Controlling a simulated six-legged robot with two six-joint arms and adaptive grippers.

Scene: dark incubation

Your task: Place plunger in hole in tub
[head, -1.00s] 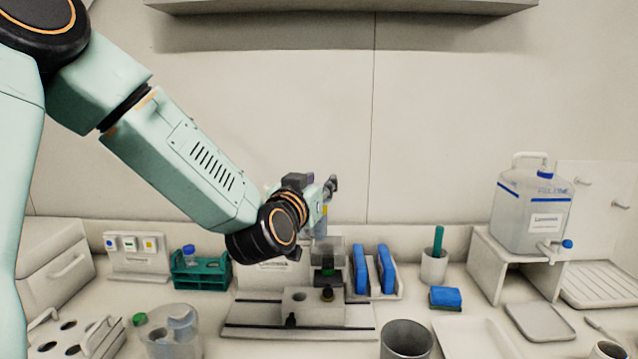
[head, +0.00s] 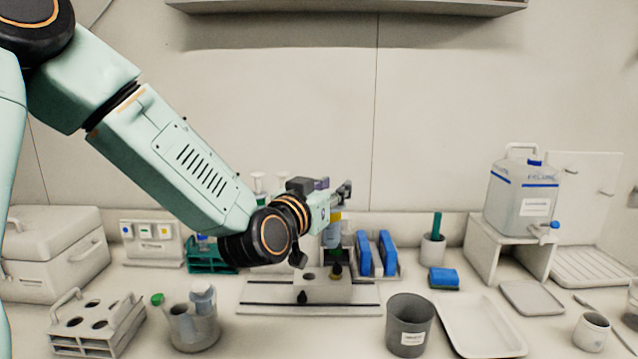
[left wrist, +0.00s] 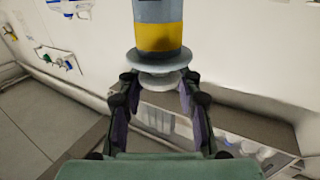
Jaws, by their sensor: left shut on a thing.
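My left gripper (head: 340,195) is shut on the plunger piece, a blue-grey cylinder with a yellow band (head: 333,217) and pale round flanges. In the left wrist view the piece (left wrist: 158,38) stands beyond the fingertips, its flanged end between them. In the head view it is above a low grey-white stand (head: 318,287) with a dark hole in its top; my wrist hides part of it. I cannot tell whether its lower end touches anything. Which vessel is the task's tub is unclear. My right gripper is out of view.
Blue upright pieces (head: 376,253) stand close right of the stand. A grey beaker (head: 408,326) and white tray (head: 478,328) are in front right. A teal rack (head: 210,256) is at left, a holed rack (head: 96,322) at front left. A jug (head: 522,200) sits on a riser.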

